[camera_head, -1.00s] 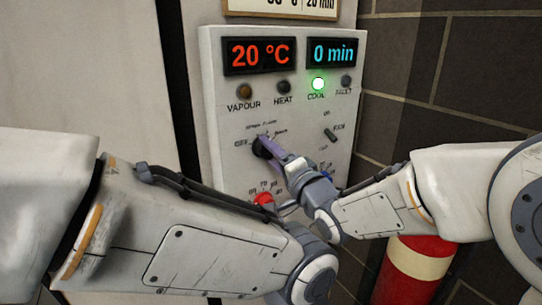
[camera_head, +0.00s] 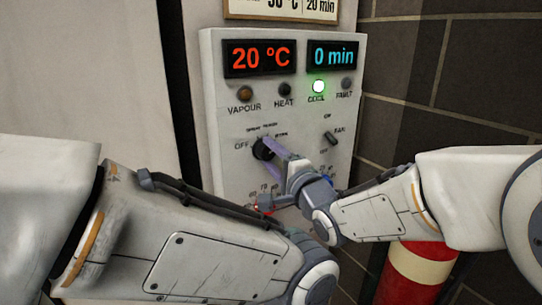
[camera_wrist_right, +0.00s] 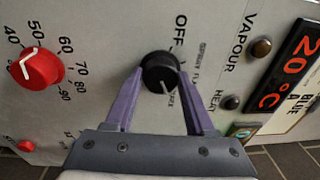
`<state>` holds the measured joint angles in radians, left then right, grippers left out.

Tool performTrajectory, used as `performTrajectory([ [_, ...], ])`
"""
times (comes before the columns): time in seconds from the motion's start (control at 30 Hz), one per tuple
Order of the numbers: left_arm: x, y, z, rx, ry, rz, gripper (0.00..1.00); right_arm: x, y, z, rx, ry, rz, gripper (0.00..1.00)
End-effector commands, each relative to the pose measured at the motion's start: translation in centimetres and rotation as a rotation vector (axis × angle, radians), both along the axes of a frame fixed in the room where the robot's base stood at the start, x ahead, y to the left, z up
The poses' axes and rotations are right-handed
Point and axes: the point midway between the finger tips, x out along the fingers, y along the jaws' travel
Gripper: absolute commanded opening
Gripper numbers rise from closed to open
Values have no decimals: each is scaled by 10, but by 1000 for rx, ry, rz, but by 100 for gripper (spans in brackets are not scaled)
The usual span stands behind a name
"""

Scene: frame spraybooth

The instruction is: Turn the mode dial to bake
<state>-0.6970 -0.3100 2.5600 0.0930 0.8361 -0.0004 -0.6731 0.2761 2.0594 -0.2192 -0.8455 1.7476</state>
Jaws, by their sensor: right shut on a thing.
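The black mode dial (camera_head: 262,148) sits on the white control panel (camera_head: 228,185), with OFF on its left and BAKE on its right. It also shows in the right wrist view (camera_wrist_right: 160,70), where a pale mark on its face points towards the BAKE side; whether it lines up exactly is unclear. My right gripper (camera_head: 270,147) is shut on the dial. Its two purple fingers (camera_wrist_right: 160,78) flank the dial closely on opposite sides. My left arm crosses the lower left, and its gripper is out of view.
A red knob (camera_wrist_right: 36,68) with a number scale is beside the dial, partly hidden by my arm in the head view. A small switch (camera_head: 330,138) is to the right. The COOL lamp (camera_head: 318,86) glows green. A red cylinder (camera_head: 420,260) stands below right.

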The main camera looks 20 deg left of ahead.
Motion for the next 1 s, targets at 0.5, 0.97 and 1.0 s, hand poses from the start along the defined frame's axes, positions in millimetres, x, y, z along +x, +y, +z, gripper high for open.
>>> performTrajectory([
  [0.5,0,0,0,0,0,0,50,0,0,1,4,-1,0,84],
  [0.97,0,0,-25,0,0,0,50,-45,-50,-6,5,-3,0,84],
  [1.0,0,0,-27,0,0,0,50,-50,-55,-6,5,-3,-1,84],
])
